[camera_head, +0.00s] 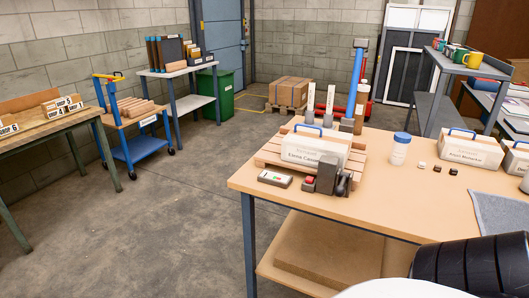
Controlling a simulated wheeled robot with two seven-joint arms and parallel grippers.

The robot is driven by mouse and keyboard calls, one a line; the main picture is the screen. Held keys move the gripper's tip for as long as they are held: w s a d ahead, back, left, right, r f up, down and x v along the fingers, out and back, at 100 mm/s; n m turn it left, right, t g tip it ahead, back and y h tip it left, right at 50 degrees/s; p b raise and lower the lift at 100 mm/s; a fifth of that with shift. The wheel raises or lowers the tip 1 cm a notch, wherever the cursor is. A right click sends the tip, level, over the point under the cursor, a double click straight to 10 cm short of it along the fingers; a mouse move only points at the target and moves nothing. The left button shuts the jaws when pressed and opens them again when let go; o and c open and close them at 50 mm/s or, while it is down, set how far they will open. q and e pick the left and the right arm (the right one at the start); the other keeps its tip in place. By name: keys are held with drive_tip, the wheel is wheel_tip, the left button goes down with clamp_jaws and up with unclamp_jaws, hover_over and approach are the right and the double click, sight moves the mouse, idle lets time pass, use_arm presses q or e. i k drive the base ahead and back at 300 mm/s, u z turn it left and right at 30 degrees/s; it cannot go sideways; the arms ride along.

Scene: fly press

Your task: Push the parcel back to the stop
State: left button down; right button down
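A brown cardboard box (290,92) sits on a low wooden pallet on the floor at the back, inside yellow floor markings. It is the most parcel-like thing in view, but I cannot tell for sure that it is the parcel. I cannot make out a stop. Neither of my grippers shows fingers in this view.
A wooden-topped workbench (386,188) fills the right front. On it are a white labelled case (315,149) on a slatted wooden stand, a second white case (470,151) and a blue-lidded jar (399,149). A blue trolley (140,148) stands left. The middle floor is clear.

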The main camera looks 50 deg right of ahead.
sight(304, 144)
drive_tip(key=z, duration=0.65)
drive_tip(key=i, duration=1.2)
drive_tip(key=z, duration=0.95)
